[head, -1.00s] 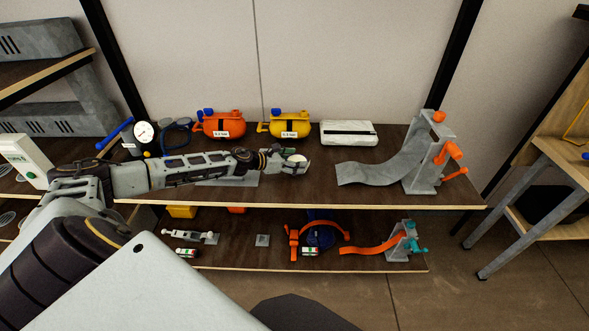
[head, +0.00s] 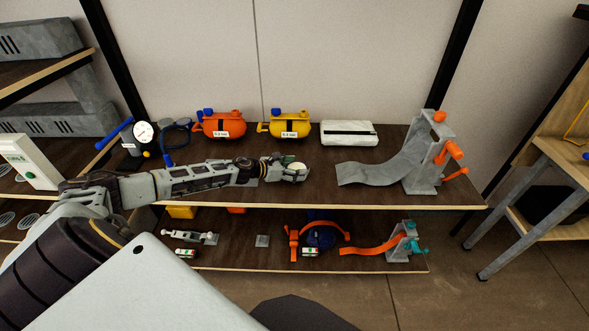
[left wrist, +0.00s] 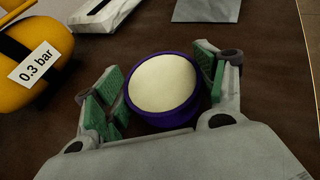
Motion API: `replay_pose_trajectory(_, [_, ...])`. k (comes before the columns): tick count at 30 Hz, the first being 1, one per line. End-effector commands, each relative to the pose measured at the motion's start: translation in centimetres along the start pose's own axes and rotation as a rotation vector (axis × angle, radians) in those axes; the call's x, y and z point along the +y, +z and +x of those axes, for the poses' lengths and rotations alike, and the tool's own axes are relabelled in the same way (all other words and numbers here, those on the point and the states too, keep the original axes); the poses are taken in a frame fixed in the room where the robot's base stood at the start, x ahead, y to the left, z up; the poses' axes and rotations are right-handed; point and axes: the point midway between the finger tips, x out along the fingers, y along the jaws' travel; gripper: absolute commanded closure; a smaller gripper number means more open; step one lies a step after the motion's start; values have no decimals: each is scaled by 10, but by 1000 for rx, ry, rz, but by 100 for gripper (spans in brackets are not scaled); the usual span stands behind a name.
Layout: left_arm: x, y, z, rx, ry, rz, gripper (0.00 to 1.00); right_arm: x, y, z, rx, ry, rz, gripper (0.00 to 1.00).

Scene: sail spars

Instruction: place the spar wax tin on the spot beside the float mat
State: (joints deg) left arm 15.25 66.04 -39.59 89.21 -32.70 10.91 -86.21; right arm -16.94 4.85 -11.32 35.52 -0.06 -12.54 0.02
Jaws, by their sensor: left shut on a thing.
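The spar wax tin (left wrist: 163,87) is a round purple tin with a cream top. It sits between the green-padded fingers of my left gripper (left wrist: 160,95) in the left wrist view, its top facing the camera. In the head view my left gripper (head: 291,173) holds the tin (head: 300,168) over the upper shelf, left of the grey curved sheet. I cannot tell whether the tin touches the shelf. A flat grey patch (head: 251,183) shows partly behind my left arm; I cannot tell whether it is the float mat. My right gripper is not in view.
An orange float (head: 222,126), a yellow float (head: 289,127) and a white box (head: 348,133) stand along the back of the upper shelf (head: 400,200). A grey curved sheet (head: 378,172) runs to a clamp stand at right. Bare shelf lies around the tin.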

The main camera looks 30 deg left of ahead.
Motion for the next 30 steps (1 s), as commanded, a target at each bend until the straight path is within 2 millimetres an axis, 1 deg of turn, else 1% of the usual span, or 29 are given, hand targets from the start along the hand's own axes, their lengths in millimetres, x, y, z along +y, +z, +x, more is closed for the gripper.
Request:
replay_pose_trajectory(4, [0,-1,1,-2,0,0,68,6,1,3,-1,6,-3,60])
replay_pose_trajectory(5, [0,-2,1,0,0,0,25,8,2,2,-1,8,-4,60])
replay_pose_trajectory(9, [0,-2,1,0,0,0,8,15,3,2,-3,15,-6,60])
replay_pose_trajectory(14, [0,-2,1,0,0,0,8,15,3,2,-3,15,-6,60])
replay_pose_trajectory(25, [0,0,0,0,0,0,8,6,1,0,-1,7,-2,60])
replay_pose_trajectory(30, [0,-1,-5,2,1,0,8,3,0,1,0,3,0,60])
